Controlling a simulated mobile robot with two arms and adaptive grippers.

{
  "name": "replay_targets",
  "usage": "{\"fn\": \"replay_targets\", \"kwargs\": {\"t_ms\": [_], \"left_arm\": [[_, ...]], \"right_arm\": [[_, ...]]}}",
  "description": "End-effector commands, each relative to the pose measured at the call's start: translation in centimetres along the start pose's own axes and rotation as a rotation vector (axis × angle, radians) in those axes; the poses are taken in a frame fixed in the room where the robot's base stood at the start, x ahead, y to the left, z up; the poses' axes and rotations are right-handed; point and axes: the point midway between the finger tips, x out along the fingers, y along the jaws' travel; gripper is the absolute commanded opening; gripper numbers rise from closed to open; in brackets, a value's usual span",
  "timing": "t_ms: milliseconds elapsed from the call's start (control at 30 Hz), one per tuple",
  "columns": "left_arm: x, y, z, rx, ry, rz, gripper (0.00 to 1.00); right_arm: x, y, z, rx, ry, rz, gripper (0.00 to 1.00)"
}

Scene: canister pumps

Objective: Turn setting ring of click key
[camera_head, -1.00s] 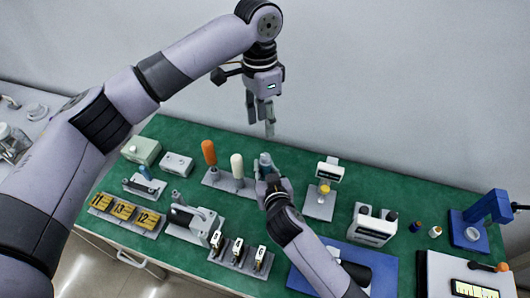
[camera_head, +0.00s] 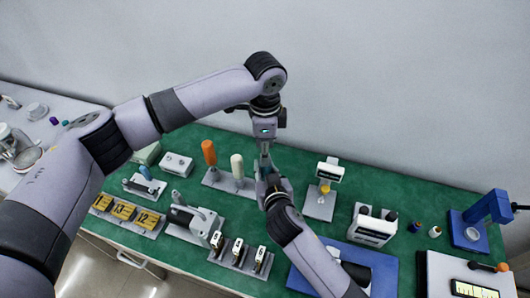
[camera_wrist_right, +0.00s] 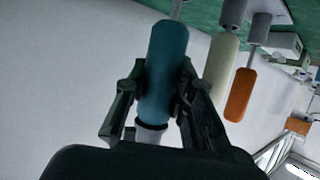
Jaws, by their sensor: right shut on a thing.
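The click key (camera_wrist_right: 167,70) has a teal cylindrical handle with a dark-and-white ring (camera_wrist_right: 150,130) at its end near my palm in the right wrist view. My right gripper (camera_wrist_right: 155,98) is shut around the handle, one finger on each side. In the head view my right gripper (camera_head: 268,184) is beside the stand with the orange and cream handles. My left gripper (camera_head: 264,150) points down from above, directly over my right gripper and close to it. The key is mostly hidden there between both grippers. The left fingers are too small and overlapped to judge.
An orange handle (camera_head: 209,152) and a cream handle (camera_head: 237,165) stand upright on a grey base (camera_head: 215,181) just left of the grippers. A white device with a yellow part (camera_head: 324,188) stands to the right. Numbered yellow blocks (camera_head: 123,210) are at front left.

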Motion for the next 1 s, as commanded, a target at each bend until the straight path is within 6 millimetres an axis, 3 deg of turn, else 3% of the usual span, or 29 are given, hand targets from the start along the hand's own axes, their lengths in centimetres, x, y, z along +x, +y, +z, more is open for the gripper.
{"fn": "replay_targets", "kwargs": {"t_ms": [200,500,1000], "left_arm": [[1.9,0.0,0.0,-0.001,-0.001,0.000,0.41],[2.0,0.0,0.0,-0.001,0.000,0.000,0.41],[2.0,0.0,0.0,-0.001,0.000,0.000,0.07]], "right_arm": [[0.0,0.0,0.0,0.000,0.000,0.000,0.00],[0.0,0.0,0.0,0.000,0.000,0.000,0.00],[0.0,0.0,0.0,0.000,0.000,0.000,0.00]]}}
